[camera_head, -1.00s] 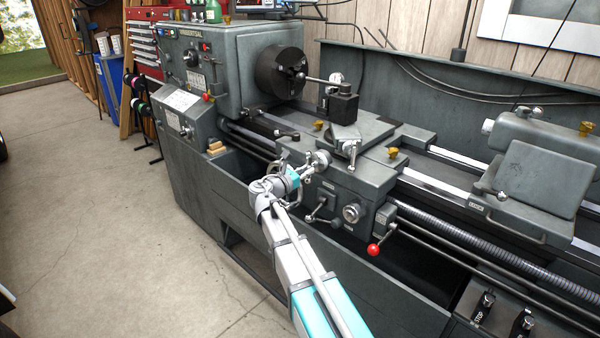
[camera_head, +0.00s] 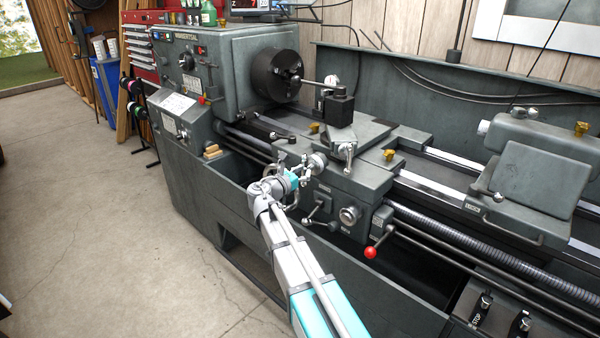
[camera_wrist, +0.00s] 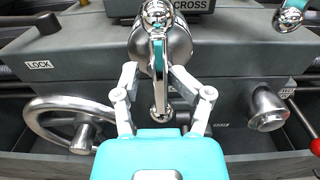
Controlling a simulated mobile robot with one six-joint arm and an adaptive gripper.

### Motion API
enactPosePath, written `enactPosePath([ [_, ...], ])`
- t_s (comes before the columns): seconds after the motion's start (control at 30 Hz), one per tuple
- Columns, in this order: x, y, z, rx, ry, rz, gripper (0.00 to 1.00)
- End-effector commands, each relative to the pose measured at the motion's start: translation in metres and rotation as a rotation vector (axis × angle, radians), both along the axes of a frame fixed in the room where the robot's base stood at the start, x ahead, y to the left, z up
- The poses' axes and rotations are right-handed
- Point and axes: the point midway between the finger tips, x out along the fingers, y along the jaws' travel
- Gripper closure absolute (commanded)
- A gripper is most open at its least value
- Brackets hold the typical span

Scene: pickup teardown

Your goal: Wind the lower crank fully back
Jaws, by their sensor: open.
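The lower crank (camera_wrist: 158,60) is a shiny metal handle with ball ends on a round hub, under the CROSS label. In the wrist view it stands nearly upright, a large ball at the top and a smaller one at the bottom. It also shows on the lathe's apron in the head view (camera_head: 316,163). My gripper (camera_wrist: 154,76) is open, its two fingers on either side of the crank's arm. I cannot tell whether either finger touches it. In the head view my gripper (camera_head: 296,177) reaches the front of the carriage, partly hiding what lies behind it.
An upper crank (camera_head: 348,152) sits above and to the right. A large handwheel (camera_wrist: 45,108) is at lower left in the wrist view. A silver knob (camera_head: 349,215) and a red-balled lever (camera_head: 370,252) stick out at right. Open floor (camera_head: 110,230) lies left of the lathe.

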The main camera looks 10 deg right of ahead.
Motion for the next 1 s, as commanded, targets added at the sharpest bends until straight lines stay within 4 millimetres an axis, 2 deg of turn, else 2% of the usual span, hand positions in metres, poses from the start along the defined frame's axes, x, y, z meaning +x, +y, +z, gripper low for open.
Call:
enactPosePath([
  [0.47, -0.007, 0.007, -0.001, 0.002, 0.000, 0.001, 0.49],
  [0.67, -0.020, 0.024, -0.001, 0.001, 0.000, 0.002, 0.49],
  [1.0, -0.051, 0.066, -0.001, 0.001, 0.000, 0.002, 0.49],
])
